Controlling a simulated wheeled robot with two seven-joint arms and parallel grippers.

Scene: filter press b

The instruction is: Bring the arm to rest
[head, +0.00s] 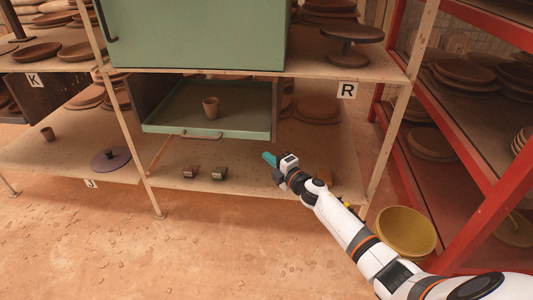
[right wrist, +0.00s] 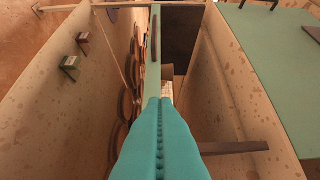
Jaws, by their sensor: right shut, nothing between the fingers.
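My right arm comes in from the lower right of the head view. Its gripper (head: 270,158), with teal fingers, is over the lower shelf, just right of the pulled-out green tray in the picture. The fingers (right wrist: 160,115) are pressed together in the right wrist view, with nothing between them. My left gripper is not in view.
The green tray (head: 165,125) holds a small brown cup (head: 211,107). Two small blocks (head: 190,172) (head: 219,174) and a purple disc (head: 110,159) are on the lower shelf. A yellow bowl (head: 405,233) stands by the red rack (head: 480,215).

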